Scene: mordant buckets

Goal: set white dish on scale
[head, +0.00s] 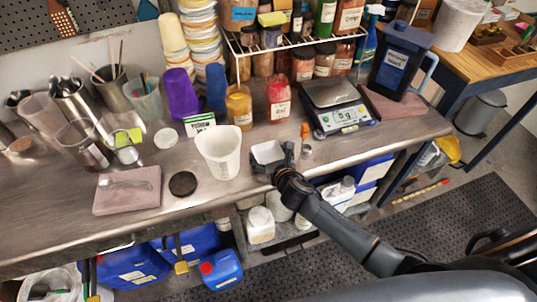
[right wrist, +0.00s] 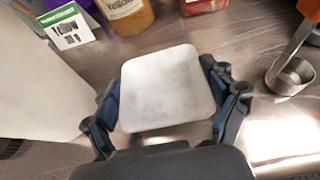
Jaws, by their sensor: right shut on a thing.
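The white dish (head: 267,150) is a small square weighing dish near the front edge of the steel bench. My right gripper (head: 274,166) is shut on it, with a finger against each side; the right wrist view shows the dish (right wrist: 166,88) level between the fingers (right wrist: 160,92). I cannot tell whether the dish is clear of the bench. The scale (head: 341,118) stands further back and to the right, with a bare steel plate (head: 330,92) and a display that seems to read 0 g. My left gripper is not in view.
A white pitcher (head: 219,154) stands close left of the dish. A red jar (head: 278,100) and a yellow jar (head: 239,106) stand behind it. A small metal cup (head: 306,151) is to the right. A dark jug (head: 402,65) stands beyond the scale.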

